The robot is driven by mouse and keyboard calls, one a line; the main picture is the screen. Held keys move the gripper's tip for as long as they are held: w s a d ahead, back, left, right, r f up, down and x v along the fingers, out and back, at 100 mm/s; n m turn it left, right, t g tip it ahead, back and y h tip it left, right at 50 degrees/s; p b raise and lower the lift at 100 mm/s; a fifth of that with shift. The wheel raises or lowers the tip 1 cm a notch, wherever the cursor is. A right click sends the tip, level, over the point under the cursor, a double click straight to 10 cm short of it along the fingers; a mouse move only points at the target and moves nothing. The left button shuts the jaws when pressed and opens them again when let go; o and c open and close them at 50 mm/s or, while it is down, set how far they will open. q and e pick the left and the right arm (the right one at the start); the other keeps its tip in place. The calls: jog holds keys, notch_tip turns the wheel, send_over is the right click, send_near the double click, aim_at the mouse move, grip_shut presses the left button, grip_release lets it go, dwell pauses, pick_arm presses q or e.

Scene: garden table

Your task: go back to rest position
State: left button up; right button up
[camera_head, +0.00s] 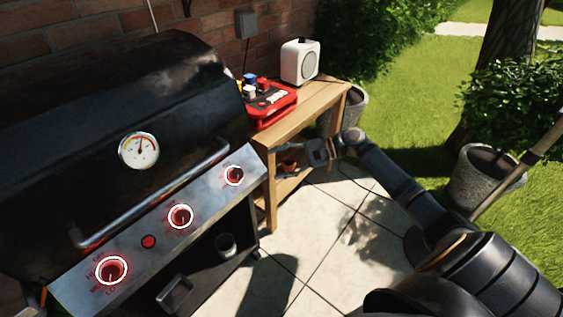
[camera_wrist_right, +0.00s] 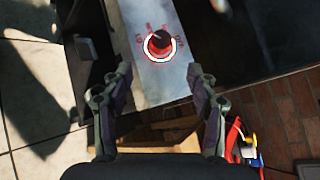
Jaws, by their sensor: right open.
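My right arm comes in from the lower right in the head view. Its gripper (camera_head: 312,152) is beside the front of the wooden side table, to the right of the grill's rightmost knob. In the right wrist view the two fingers of the right gripper (camera_wrist_right: 155,88) stand wide apart with nothing between them. Beyond the fingertips is a red-lit grill knob (camera_wrist_right: 158,46); the fingers do not appear to touch it. My left gripper is not in view.
A black grill (camera_head: 110,110) with lit knobs and a long handle fills the left. The wooden table (camera_head: 318,98) holds a red case (camera_head: 270,104) and a white speaker (camera_head: 300,61). Planters (camera_head: 482,178) stand at right. The paved floor (camera_head: 320,235) has free room.

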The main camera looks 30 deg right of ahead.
jog(key=shift+s+d+r, duration=0.2)
jog(key=shift+d, duration=0.2)
jog(key=d+f+m+t+h+p, duration=0.1)
jog(key=d+f+h, duration=0.2)
jog(key=f, duration=0.5)
jog(key=d+f+h+p, duration=0.1)
jog(key=d+f+h, duration=0.1)
jog(key=f, duration=0.6)
jog(key=s+d+f+n+g+h+p, duration=0.1)
jog(key=s+d+f+h, duration=0.15)
jog(key=s+f, duration=0.5)
jog(key=s+d+f+n+g+h+p, duration=0.1)
jog(key=s+d+f+h+p, duration=0.2)
jog(key=f, duration=0.8)
jog(key=s+a+f+n+g+h, duration=0.1)
jog(key=s+f+n, duration=0.1)
jog(key=s+f, duration=0.35)
jog(key=s+a+f+n+g+h, duration=0.1)
jog(key=s+f+n, duration=0.15)
jog(key=s, duration=0.55)
jog(key=s+a+f+n+g+p, duration=0.1)
jog(key=s+a+f+n, duration=0.2)
jog(key=s, duration=0.6)
jog(key=s+a+f+n+g+h+p, duration=0.1)
jog(key=s+a+f+n, duration=0.1)
jog(key=s+a+n, duration=0.3)
jog(key=s+a, duration=0.1)
jog(key=s, duration=0.3)
jog(key=shift+s+a+f, duration=0.3)
jog(key=shift+f, duration=0.1)
